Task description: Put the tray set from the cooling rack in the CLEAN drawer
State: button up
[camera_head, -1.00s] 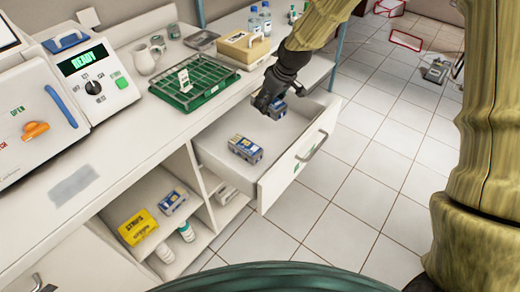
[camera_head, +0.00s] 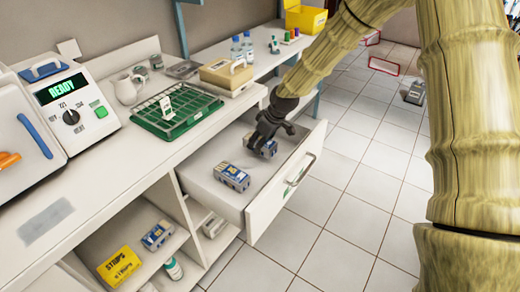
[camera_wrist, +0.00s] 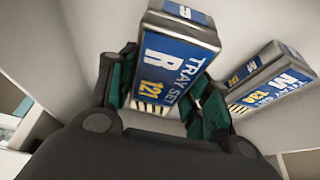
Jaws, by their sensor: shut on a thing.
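My gripper (camera_head: 266,137) is shut on a blue-and-grey tray set (camera_head: 263,149) inside the open drawer (camera_head: 212,196). The green wire cooling rack (camera_head: 178,118) on the counter holds no tray set, only a small white upright card (camera_head: 165,104).
The drawer front (camera_head: 286,183) has a metal handle and a small green label. A yellow STRIPS box (camera_head: 119,265) and another blue box (camera_head: 157,236) sit on the shelf below. A beige box (camera_head: 226,74) and bottles (camera_head: 242,47) stand behind the rack.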

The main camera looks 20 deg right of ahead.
jog(key=shift+f, duration=1.75)
jog(key=shift+f, duration=0.1)
jog(key=o, duration=1.2)
jog(key=v, duration=1.2)
